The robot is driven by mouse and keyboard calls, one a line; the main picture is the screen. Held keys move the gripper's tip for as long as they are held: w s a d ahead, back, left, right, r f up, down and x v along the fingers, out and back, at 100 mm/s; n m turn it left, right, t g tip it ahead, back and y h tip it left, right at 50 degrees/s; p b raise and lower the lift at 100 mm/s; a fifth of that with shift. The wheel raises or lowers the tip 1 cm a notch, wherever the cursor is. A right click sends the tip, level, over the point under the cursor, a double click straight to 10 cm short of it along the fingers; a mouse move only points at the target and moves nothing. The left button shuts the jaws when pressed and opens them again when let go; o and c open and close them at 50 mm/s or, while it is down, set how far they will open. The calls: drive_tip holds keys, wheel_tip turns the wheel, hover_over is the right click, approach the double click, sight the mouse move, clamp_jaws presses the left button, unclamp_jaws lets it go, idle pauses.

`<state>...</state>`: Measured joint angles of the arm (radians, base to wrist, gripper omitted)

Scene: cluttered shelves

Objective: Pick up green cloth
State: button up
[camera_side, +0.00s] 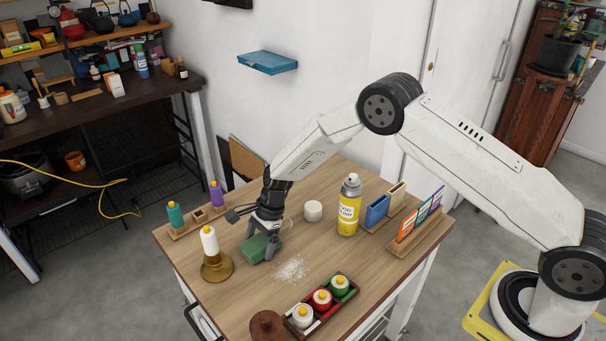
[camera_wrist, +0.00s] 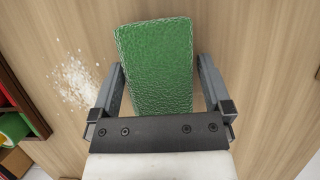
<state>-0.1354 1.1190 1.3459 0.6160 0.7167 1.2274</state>
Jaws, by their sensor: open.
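The green cloth (camera_side: 257,248) is a folded, block-like pad lying on the wooden table. In the wrist view the green cloth (camera_wrist: 158,65) has a crinkled surface and lies between the two fingers. My gripper (camera_side: 262,243) is low over the cloth in the side view. In the wrist view my gripper (camera_wrist: 160,85) is open, one finger on each side of the cloth, with a small gap visible on the right. I cannot tell whether the left finger touches it. Part of the cloth is hidden behind the gripper's base.
White crumbs (camera_side: 291,268) lie right of the cloth. A bottle on a brown stand (camera_side: 216,265) is close on the left. A white jar (camera_side: 313,211) and a yellow spray can (camera_side: 349,205) stand behind. A box of round containers (camera_side: 322,300) sits at the front.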

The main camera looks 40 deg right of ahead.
sight(255, 244)
drive_tip(key=shift+f, duration=0.2)
idle(0.4)
drive_tip(key=c, duration=1)
drive_tip(key=shift+r, duration=0.15)
drive_tip(key=shift+r, duration=0.7)
wheel_tip(255, 244, up, 2)
drive_tip(key=shift+r, duration=0.1)
drive_tip(key=s+d+r, duration=0.1)
drive_tip(key=s+r, duration=0.2)
drive_tip(key=s, duration=0.1)
drive_tip(key=s+d+r, duration=0.1)
drive_tip(key=s+r, duration=0.2)
drive_tip(key=s, duration=0.2)
drive_tip(key=s+d+r, duration=0.1)
drive_tip(key=s+r, duration=0.2)
drive_tip(key=s, duration=0.1)
drive_tip(key=shift+s+r, duration=0.25)
drive_tip(key=shift+s, duration=0.1)
